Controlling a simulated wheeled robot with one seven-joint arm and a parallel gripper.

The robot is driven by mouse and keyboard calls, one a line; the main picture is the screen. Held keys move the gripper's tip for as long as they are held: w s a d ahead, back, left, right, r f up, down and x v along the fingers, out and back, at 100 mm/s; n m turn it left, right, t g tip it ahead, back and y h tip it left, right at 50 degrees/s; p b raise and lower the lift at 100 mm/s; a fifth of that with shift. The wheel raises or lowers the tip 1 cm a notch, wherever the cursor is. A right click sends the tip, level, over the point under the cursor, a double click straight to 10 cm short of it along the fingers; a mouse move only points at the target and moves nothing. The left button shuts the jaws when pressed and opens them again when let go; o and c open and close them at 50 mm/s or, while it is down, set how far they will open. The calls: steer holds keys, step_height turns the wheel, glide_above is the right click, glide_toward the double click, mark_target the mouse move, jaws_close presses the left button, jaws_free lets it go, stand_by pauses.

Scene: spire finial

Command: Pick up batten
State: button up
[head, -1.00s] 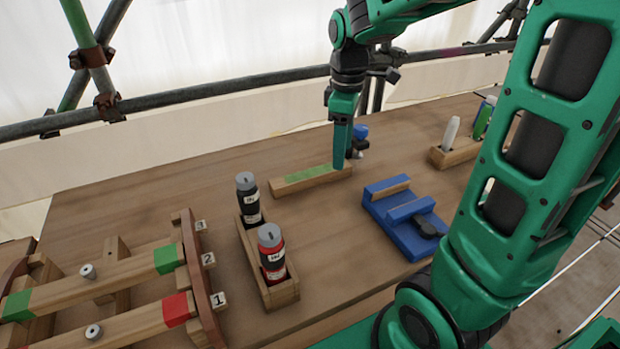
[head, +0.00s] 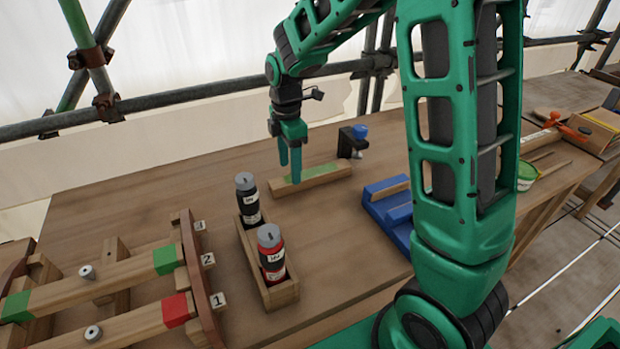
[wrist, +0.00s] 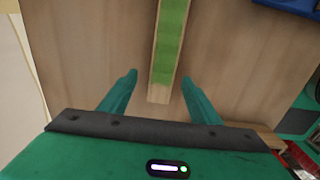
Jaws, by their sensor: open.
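The batten (head: 322,176) is a short wooden strip with a green top face, lying on the bench towards the back. My gripper (head: 290,172) is open over its left end, fingers pointing down. In the wrist view the batten (wrist: 169,50) runs up the picture, its bare wooden end lying between and a little beyond the two open fingers of my gripper (wrist: 158,95). Neither finger appears to touch it. In the head view the fingers hide a little of its left end.
A wooden tray (head: 284,291) with a black bottle (head: 247,200) and a red bottle (head: 271,253) stands in front. A rack (head: 209,290) with marked beams is at left. A blue fixture (head: 388,205) and a blue-knobbed clamp (head: 354,140) are to the right. The back left bench is clear.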

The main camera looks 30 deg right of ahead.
mark_target(290, 179)
step_height(290, 179, down, 5)
steer(key=shift+s+r, duration=0.1)
steer(key=shift+s, duration=0.05)
steer(key=shift+c, duration=0.6)
steer(key=c, duration=1.2)
steer(key=shift+c, duration=0.2)
